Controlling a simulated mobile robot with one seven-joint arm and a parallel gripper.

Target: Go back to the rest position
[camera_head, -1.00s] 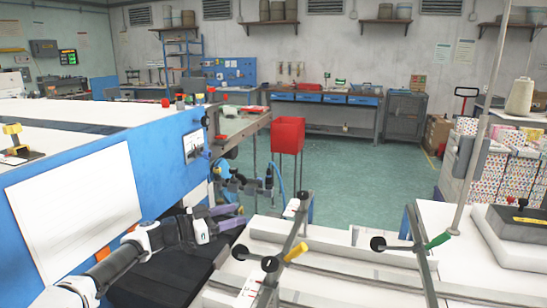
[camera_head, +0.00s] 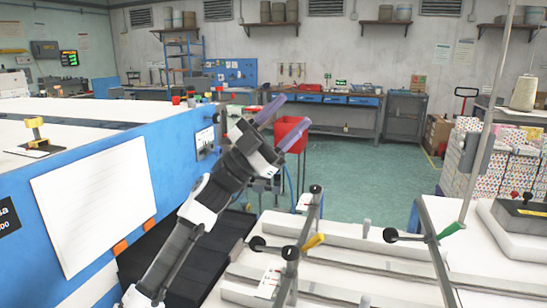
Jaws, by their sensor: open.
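My gripper (camera_head: 281,120) is raised in the middle of the view, at the end of my arm, which comes up from the bottom left. Its two purple fingers point up and to the right and stand apart, with nothing between them. In the picture the fingers overlap the red bin (camera_head: 293,133) behind them. The gripper is clear of the white work table below it.
A blue machine (camera_head: 180,165) with a white panel stands close on the left. The white table (camera_head: 400,262) with rails and clamp handles, one yellow (camera_head: 313,241) and one green (camera_head: 451,230), fills the lower right. Green floor (camera_head: 370,180) is free beyond.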

